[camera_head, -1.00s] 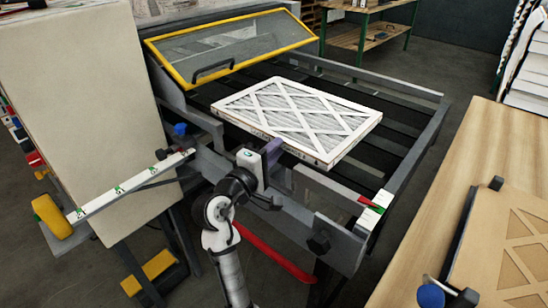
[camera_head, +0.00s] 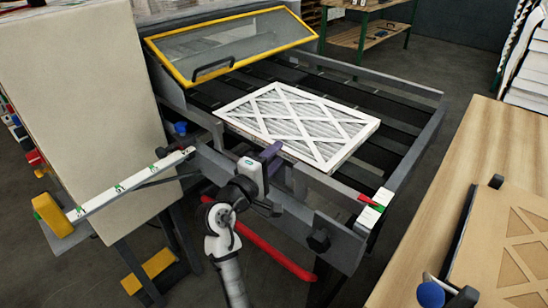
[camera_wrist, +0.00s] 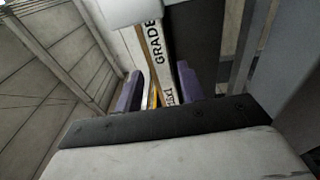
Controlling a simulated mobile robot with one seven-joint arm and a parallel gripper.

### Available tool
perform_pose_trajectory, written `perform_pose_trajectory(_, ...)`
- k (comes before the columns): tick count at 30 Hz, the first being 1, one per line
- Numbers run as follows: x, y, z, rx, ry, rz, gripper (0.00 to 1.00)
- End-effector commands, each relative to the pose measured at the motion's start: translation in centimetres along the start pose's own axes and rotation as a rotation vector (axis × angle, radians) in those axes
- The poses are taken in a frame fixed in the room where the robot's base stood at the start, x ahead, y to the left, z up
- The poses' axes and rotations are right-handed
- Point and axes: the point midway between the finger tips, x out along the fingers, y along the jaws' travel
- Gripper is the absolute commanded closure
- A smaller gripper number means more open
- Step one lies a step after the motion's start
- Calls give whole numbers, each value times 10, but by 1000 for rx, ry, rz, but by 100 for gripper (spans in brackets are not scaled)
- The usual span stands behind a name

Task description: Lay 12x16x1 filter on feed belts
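The filter (camera_head: 300,125), a white frame with a diagonal lattice over pleated grey media, lies flat on the dark feed belts (camera_head: 395,145) inside the grey machine frame. My gripper (camera_head: 271,153) is at the filter's near edge, by the machine's front rail. In the wrist view, the purple fingers (camera_wrist: 158,88) are spread apart. The filter's printed edge (camera_wrist: 156,45), reading "GRADE", shows beyond and between them, with gaps beside it. The filter's underside is hidden.
A yellow-framed clear guard (camera_head: 232,48) is tilted over the belts' back left. A large beige panel (camera_head: 85,110) stands at left. A wooden table (camera_head: 440,190) with a brown lattice-cut box (camera_head: 505,255) is at right. A red bar (camera_head: 272,252) lies below the front rail.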

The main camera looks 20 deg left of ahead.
Motion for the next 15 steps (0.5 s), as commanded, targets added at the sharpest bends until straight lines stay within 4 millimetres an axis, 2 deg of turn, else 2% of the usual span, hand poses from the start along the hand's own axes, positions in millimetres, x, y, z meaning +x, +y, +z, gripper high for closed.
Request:
perform_pose_trajectory(3,0,6,0,1,0,1,60)
perform_pose_trajectory(5,-7,2,-1,0,2,1,60)
perform_pose_trajectory(15,-77,1,-1,1,4,2,60)
